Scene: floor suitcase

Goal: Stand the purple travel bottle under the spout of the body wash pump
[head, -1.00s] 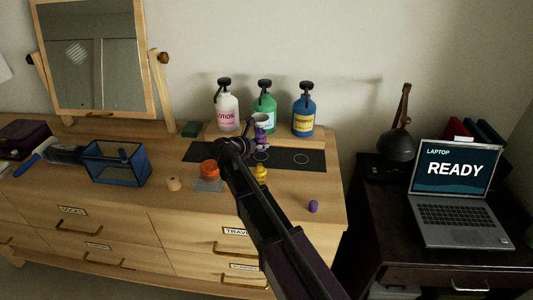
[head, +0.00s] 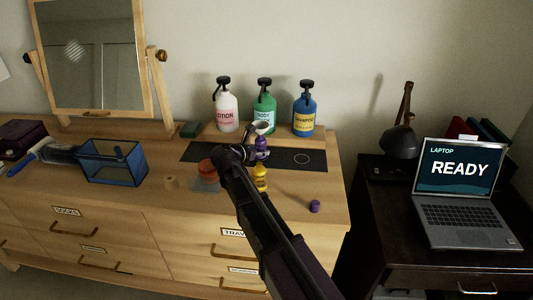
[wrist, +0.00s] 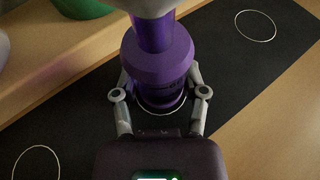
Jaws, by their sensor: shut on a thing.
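The purple travel bottle (head: 261,146) is upright, with a pale grey funnel (head: 262,127) in its top. My gripper (wrist: 160,96) is shut on it, one finger on each side. In the wrist view the bottle (wrist: 158,58) has its base over a white ring on the black mat (wrist: 232,70); whether it touches the mat is hard to tell. The green body wash pump (head: 265,117) stands on a low wooden ledge just behind, its black head above the funnel's level. From here I cannot tell whether the funnel lies directly below the spout.
The lotion pump (head: 227,110) and blue shampoo pump (head: 304,115) flank the body wash. A yellow bottle (head: 260,180), an orange-lidded jar (head: 207,170) and a purple cap (head: 315,206) lie near the dresser's front. A blue bin (head: 113,165) is at left. The mat's right part is clear.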

